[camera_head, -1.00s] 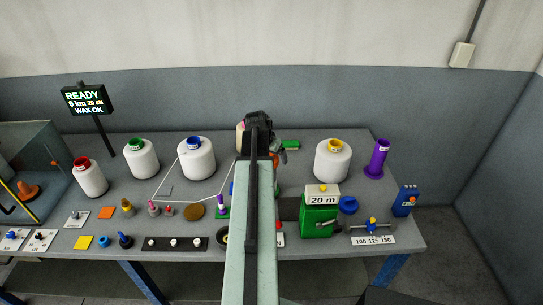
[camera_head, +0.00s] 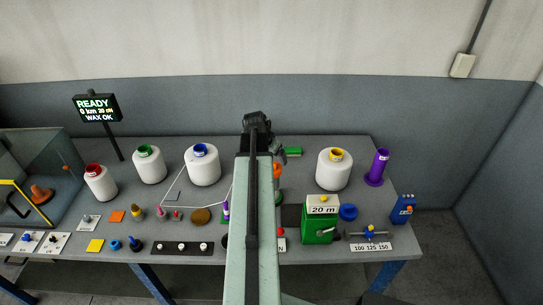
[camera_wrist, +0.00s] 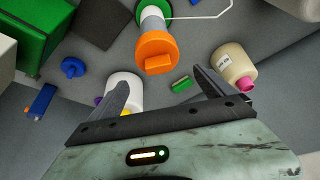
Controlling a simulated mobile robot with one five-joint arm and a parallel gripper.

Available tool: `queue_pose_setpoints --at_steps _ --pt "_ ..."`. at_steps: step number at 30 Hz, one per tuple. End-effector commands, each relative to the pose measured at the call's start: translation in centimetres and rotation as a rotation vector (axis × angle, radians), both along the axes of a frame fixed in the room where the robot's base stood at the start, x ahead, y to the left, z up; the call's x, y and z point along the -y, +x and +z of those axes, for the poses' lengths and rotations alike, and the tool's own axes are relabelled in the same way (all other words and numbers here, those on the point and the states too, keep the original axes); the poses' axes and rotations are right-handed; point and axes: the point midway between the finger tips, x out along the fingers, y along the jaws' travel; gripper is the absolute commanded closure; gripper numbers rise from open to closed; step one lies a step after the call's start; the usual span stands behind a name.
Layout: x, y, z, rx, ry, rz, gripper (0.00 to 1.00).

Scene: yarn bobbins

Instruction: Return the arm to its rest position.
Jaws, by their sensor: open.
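My arm (camera_head: 251,215) extends forward over the middle of the table in the head view, and its far end hides part of the tabletop. My gripper (camera_wrist: 160,88) shows in the wrist view with its two dark fingers spread apart. Nothing is held between them. A small green block (camera_wrist: 181,84) shows in the gap between the fingers, with no visible contact. A white bobbin (camera_wrist: 123,82) is partly hidden behind the left finger. A beige bobbin with a pink core (camera_wrist: 232,64) is beyond the right finger.
The table (camera_head: 350,255) carries white bobbins with red (camera_head: 101,187), green (camera_head: 150,168), blue (camera_head: 203,170) and yellow (camera_head: 334,173) tops. A green box (camera_head: 319,231) and purple tube (camera_head: 377,167) stand right of my arm. An orange-capped post (camera_wrist: 156,50) stands ahead of the fingers.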

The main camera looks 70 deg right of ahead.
Motion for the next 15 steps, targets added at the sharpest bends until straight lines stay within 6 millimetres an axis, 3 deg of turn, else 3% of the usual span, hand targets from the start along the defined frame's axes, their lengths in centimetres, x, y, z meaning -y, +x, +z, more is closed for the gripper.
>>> queue_pose_setpoints --at_steps 10,13,15 --pt "-0.2 0.7 -0.2 0.0 0.0 0.011 0.07" --pt "-1.6 4.4 -0.8 0.0 0.0 0.068 0.07" --pt "-3.6 8.8 -1.5 0.0 0.001 0.139 0.07"
